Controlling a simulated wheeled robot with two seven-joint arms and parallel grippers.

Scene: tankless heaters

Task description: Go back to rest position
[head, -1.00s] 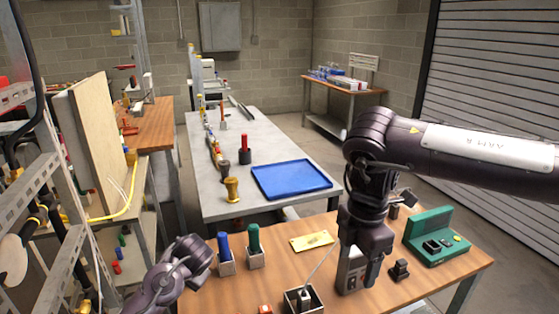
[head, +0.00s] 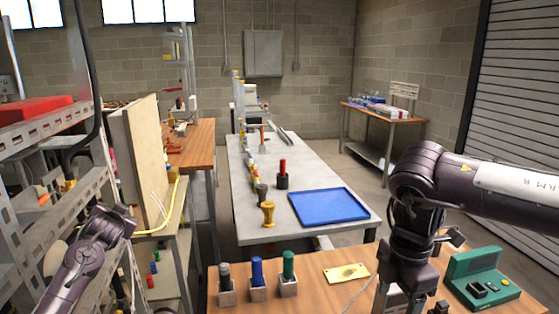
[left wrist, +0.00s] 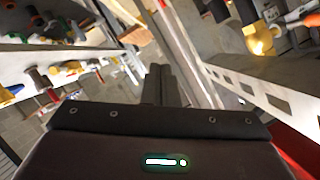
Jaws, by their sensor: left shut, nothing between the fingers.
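My left arm (head: 88,255) is raised at the left of the head view, in front of the metal shelving; its fingertips are not clear there. In the left wrist view the two fingers of my left gripper (left wrist: 158,84) are together and empty, pointing away from the camera. My right arm (head: 420,200) comes in from the right. My right gripper (head: 396,300) hangs down over the near wooden table (head: 325,298) and is cut off by the bottom edge, so its fingers are hidden.
Blocks with grey (head: 224,273), blue (head: 257,270) and green (head: 288,266) cylinders, a yellow plate (head: 346,273) and a green device (head: 484,278) are on the near table. A blue tray (head: 328,206) lies on the grey table (head: 250,190). Metal shelving (head: 38,235) stands close by my left arm.

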